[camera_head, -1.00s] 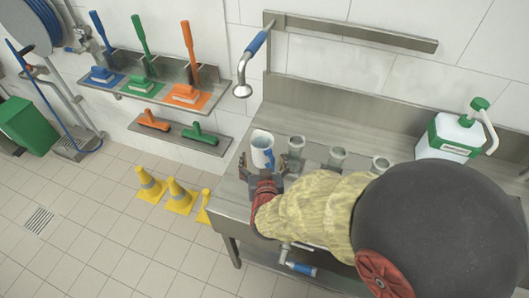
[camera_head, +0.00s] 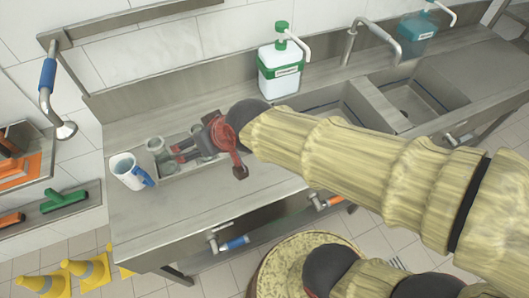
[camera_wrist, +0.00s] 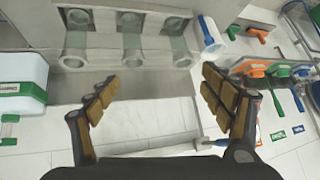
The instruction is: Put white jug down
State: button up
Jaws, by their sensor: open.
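The white jug (camera_head: 124,173) with its blue handle stands upright on the left end of the steel counter (camera_head: 190,205), left of the glass cups. In the wrist view the jug (camera_wrist: 208,38) lies at the top, just right of the cups. My gripper (camera_head: 208,160) is open, to the right of the jug and apart from it, over the row of cups and partly hiding them. In the wrist view the fingers (camera_wrist: 160,82) are spread wide with nothing between them.
A clear cup (camera_head: 156,149) stands beside the jug; the wrist view shows three cups in a row (camera_wrist: 130,45). A white dispenser (camera_head: 279,70) stands behind, with sinks (camera_head: 410,98) to the right. A tap with a blue grip (camera_head: 47,76) hangs at left. The counter's front is clear.

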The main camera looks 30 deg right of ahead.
jog(key=s+d+r+m+g+h, duration=0.2)
jog(key=s+d+h, duration=0.1)
jog(key=s+d, duration=0.9)
jog(key=shift+s+d, duration=0.25)
jog(key=shift+s, duration=0.25)
